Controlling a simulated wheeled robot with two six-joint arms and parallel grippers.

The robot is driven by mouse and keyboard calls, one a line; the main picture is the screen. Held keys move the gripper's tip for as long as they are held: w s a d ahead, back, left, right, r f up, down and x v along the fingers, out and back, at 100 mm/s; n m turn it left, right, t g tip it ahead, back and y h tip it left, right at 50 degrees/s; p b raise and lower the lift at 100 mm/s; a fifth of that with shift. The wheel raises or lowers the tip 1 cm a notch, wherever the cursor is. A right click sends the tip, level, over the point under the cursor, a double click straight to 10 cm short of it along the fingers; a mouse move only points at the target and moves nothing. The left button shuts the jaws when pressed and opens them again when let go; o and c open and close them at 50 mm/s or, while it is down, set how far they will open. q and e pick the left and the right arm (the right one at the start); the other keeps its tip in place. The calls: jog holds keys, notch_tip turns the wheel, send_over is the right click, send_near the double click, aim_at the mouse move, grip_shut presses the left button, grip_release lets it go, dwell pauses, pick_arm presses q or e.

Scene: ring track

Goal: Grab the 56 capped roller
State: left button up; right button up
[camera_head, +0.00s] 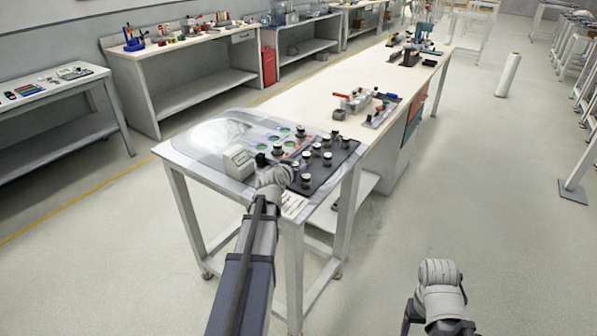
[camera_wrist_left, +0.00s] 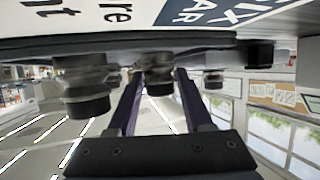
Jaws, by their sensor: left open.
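Several capped rollers (camera_head: 327,158), dark with pale caps, stand on a dark board (camera_head: 322,177) at the near end of the long table. I cannot read which one is the 56. My left gripper (camera_head: 280,165) is at the board's left edge, its fingers largely hidden by my wrist. The left wrist view looks upside down; there the left gripper (camera_wrist_left: 160,82) is open, with one roller (camera_wrist_left: 158,76) showing between its fingers. I cannot tell whether they touch. Other rollers (camera_wrist_left: 87,92) show at the sides. My right wrist shows at the lower right; its fingers cannot be made out.
A white box-shaped block (camera_head: 238,162) stands left of my left gripper. Green round spots (camera_head: 273,139) lie behind the board. A red-handled tool (camera_head: 350,101) lies farther along the table (camera_head: 300,103).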

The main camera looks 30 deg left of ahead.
aim_at(295, 164)
pick_arm(q)
jog(key=shift+r, duration=0.1)
grip_shut()
jog(key=shift+r, duration=0.15)
dwell(0.4)
notch_tip(295, 164, up, 10)
jog(key=p, duration=1)
